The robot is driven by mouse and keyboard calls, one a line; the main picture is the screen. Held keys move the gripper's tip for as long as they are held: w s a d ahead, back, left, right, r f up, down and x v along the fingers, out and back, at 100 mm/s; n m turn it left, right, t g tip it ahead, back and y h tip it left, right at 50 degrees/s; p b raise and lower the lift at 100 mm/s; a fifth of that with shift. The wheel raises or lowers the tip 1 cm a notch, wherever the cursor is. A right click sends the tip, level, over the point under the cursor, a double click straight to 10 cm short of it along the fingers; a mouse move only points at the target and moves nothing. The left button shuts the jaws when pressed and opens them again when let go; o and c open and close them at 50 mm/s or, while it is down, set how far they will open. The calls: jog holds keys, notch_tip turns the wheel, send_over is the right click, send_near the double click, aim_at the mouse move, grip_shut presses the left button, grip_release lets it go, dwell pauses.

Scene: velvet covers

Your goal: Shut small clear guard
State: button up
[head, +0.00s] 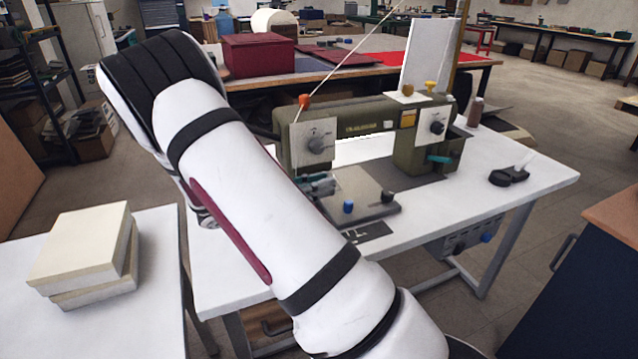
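An olive-green sewing machine (360,133) stands on a white table (535,180). At the table's right part lies a small black fixture (508,177). A small pale, see-through-looking flap (523,161) rises at a tilt from its right side; this may be the clear guard, but it is too small to be sure. A large pale upright panel (427,55) stands behind the machine. My gripper is not seen. My white arm crosses the view from bottom centre to upper left and hides the table's left part.
Stacked cream blocks (85,250) sit on another white table (150,305) at left. A dark blue cabinet (585,290) stands at lower right. A brown spool (475,112) stands at the machine's right end. The white tabletop around the black fixture is clear.

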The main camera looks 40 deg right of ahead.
jog(key=shift+c, duration=0.3)
grip_shut()
jog(key=shift+f, duration=0.15)
jog(key=m, duration=0.1)
jog(key=f+m, duration=0.1)
jog(key=m, duration=0.1)
jog(key=shift+s+f, duration=0.15)
jog(key=shift+s, duration=0.1)
notch_tip(320, 180, down, 2)
jog(key=m+b, duration=0.1)
jog(key=m, duration=0.2)
jog(key=shift+m, duration=0.3)
jog(key=f+m, duration=0.1)
jog(key=m, duration=0.1)
jog(key=f+m+b, duration=0.1)
jog(key=m, duration=0.1)
jog(key=shift+w+f, duration=0.1)
jog(key=shift+w, duration=0.25)
jog(key=shift+w+d+f+m+b, duration=0.1)
jog(key=shift+w+f+m+b, duration=0.15)
jog(key=shift+m, duration=0.6)
jog(key=shift+w+d+f+m+b, duration=0.15)
jog(key=shift+w+f+m, duration=0.15)
jog(key=shift+m, duration=0.5)
jog(key=shift+w+f+m+b, duration=0.2)
jog(key=shift+f+m, duration=0.1)
jog(key=shift+m, duration=0.55)
